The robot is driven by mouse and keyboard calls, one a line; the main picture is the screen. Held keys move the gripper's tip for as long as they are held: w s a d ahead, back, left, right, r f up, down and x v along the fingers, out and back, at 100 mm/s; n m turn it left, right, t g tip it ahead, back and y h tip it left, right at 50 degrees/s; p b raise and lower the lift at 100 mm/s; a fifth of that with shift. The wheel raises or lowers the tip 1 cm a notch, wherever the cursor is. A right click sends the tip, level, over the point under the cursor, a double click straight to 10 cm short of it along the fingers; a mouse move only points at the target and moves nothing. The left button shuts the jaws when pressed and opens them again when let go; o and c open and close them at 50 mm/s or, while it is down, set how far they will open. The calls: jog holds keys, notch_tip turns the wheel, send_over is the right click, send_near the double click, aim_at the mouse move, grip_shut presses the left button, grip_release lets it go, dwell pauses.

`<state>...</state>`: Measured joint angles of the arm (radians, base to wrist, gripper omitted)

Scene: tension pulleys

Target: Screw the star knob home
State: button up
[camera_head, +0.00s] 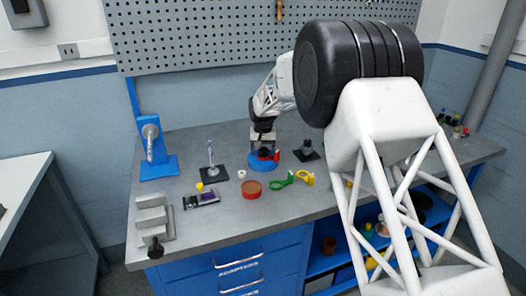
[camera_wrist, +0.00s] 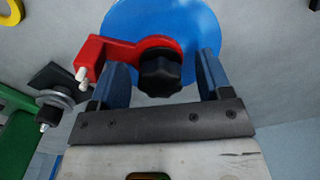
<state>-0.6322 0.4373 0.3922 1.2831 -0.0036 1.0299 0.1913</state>
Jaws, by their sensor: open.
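The black star knob (camera_wrist: 160,72) sits on a red bracket (camera_wrist: 108,50) above a round blue base (camera_wrist: 158,18) in the wrist view. My gripper (camera_wrist: 166,75) is open, with one blue finger on each side of the knob. The left finger is close to the red arm. I cannot tell whether either finger touches the knob. In the head view my gripper (camera_head: 263,146) is over the blue base (camera_head: 262,162), with the red bracket (camera_head: 270,154) beside it. The knob cannot be made out there. How far the knob is screwed in cannot be seen.
Green (camera_head: 281,183) and yellow (camera_head: 306,177) parts lie right of a round red-brown dish (camera_head: 251,188). A black-based post (camera_head: 307,150) stands right of the blue base. A blue stand (camera_head: 156,155) and a grey stepped block (camera_head: 152,218) are at the left.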

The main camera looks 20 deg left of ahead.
jog(key=n, duration=1.5)
jog(key=shift+n, duration=2.5)
jog(key=c, duration=1.2)
